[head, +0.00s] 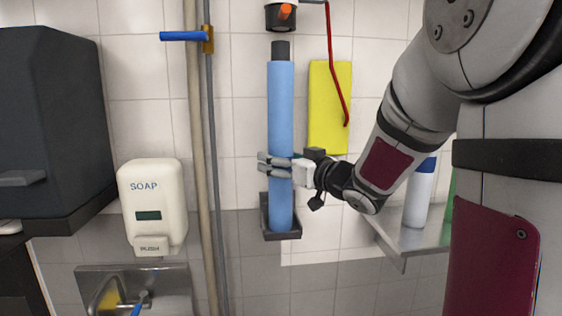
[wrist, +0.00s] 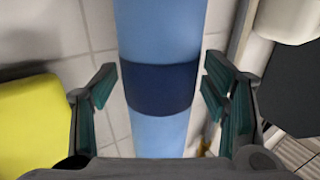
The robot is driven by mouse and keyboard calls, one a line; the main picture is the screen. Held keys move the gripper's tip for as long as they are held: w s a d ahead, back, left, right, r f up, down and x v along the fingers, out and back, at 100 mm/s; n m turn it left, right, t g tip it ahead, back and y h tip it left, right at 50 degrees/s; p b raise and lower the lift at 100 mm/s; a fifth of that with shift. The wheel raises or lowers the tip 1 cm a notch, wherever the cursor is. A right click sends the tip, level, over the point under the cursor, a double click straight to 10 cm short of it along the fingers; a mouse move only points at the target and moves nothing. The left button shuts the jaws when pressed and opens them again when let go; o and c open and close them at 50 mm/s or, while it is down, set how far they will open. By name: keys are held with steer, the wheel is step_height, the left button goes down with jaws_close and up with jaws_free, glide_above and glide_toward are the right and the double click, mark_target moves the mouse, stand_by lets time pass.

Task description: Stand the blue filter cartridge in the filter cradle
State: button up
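The blue filter cartridge (head: 281,110) is a tall light-blue cylinder with a dark cap on top. It stands nearly upright against the tiled wall, its lower end inside the dark filter cradle (head: 265,222). The cradle's floor behind the cartridge is hidden. My gripper (head: 266,163) reaches in from the right at the cartridge's lower middle. In the wrist view its fingers (wrist: 158,88) lie on both sides of the cartridge's dark-blue band (wrist: 158,90). Narrow gaps show between the finger pads and the cartridge, so the gripper looks open around it.
A black round fitting with an orange part (head: 280,16) hangs above the cartridge, apart from it. A red lever (head: 335,80) and yellow cloth (head: 318,110) are right. Pipes (head: 200,200) and a soap dispenser (head: 153,205) are left. A metal shelf (head: 398,240) holds bottles.

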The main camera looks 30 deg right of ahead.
steer(key=s+d, duration=0.1)
steer(key=s, duration=1.1)
steer(key=shift+d, duration=0.4)
steer(key=shift+w, duration=0.15)
steer(key=s+a+f+m+g+h, duration=0.1)
steer(key=s+a+f+g, duration=0.4)
steer(key=s+a, duration=0.3)
steer(key=s+a+f+g+h, duration=0.1)
steer(key=s+a+f+g, duration=0.4)
steer(key=s, duration=0.5)
steer(key=a+g, duration=0.2)
steer(key=a, duration=0.1)
steer(key=shift+a+m+h, duration=0.3)
steer(key=shift+m+h, duration=0.1)
